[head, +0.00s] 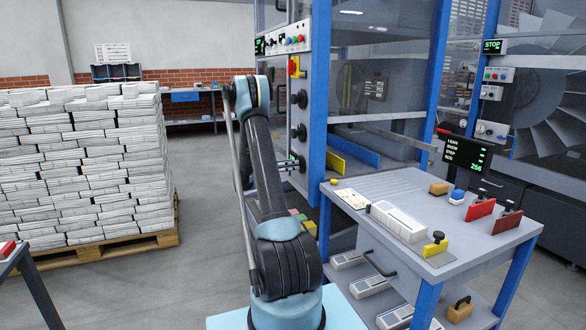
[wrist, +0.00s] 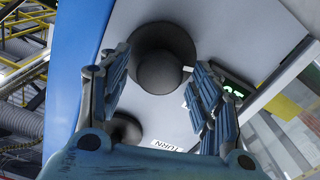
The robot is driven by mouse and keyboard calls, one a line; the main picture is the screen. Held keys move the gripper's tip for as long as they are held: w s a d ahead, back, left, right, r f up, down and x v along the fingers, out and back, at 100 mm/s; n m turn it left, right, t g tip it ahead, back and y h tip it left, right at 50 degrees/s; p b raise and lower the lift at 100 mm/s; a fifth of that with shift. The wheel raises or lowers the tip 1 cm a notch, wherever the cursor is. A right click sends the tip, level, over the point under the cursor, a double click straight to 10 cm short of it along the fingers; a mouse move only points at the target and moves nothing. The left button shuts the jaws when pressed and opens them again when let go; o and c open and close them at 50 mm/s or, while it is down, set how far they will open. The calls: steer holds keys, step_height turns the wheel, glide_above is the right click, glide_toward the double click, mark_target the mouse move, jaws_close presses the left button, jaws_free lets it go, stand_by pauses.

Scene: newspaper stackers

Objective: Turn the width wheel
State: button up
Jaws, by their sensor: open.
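A dark round wheel with a raised hub (wrist: 158,72) fills the upper middle of the wrist view, on a pale panel. My gripper (wrist: 157,68) is open, with one finger on each side of the hub in the picture. I cannot tell whether the fingers touch it. A second dark wheel (wrist: 124,130) is partly hidden behind the left finger. In the head view my gripper (head: 284,163) is at the blue-framed machine's panel, by the lowest dark wheel (head: 301,164). More dark wheels (head: 301,132) (head: 302,98) are above it. No readable label names the width wheel.
A small green-lit display (wrist: 235,88) is close to the right finger. A blue post (head: 318,90) stands right of the wheels. A grey table (head: 400,190) with blocks and clamps is at right. A pallet of newspapers (head: 85,165) stands at left, with clear floor between.

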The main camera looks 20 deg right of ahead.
steer(key=shift+d, duration=0.75)
steer(key=shift+c, duration=0.3)
steer(key=c, duration=1)
steer(key=shift+w+n, duration=0.1)
steer(key=shift+n, duration=0.4)
steer(key=o, duration=1.1)
steer(key=shift+c, duration=0.2)
